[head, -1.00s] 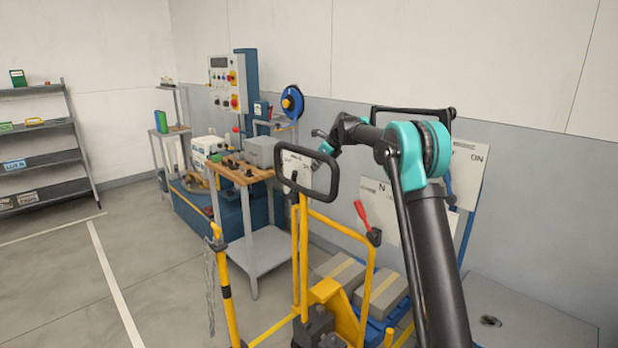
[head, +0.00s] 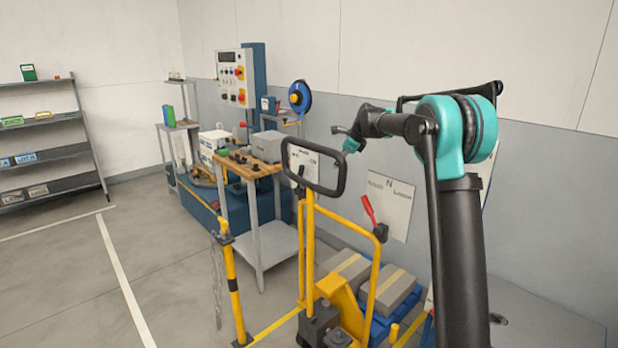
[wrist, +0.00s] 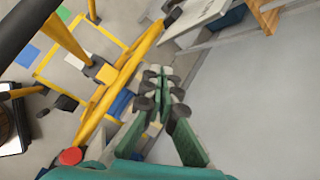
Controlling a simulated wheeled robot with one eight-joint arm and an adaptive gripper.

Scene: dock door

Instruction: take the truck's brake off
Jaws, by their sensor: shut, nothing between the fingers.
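The yellow hand truck (head: 309,250) stands in the middle of the head view, with a black loop handle (head: 343,178) on its upright post. A red lever (head: 369,210) sits on a dark mount at the top of its right-hand yellow frame tube and leans up to the left. My gripper (head: 345,138) is above and beyond the handle, apart from truck and lever. In the wrist view its fingers (wrist: 160,85) are closed together with nothing between them. A round red end (wrist: 70,156) shows at the lower left there; I cannot tell for certain that it is the lever's.
Boxes (head: 396,290) lie on a blue pallet behind the truck's frame. A wooden-topped bench (head: 250,170) and a control cabinet (head: 232,78) stand behind left. A yellow post (head: 233,285) with a chain is at the truck's left. The floor further left is clear.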

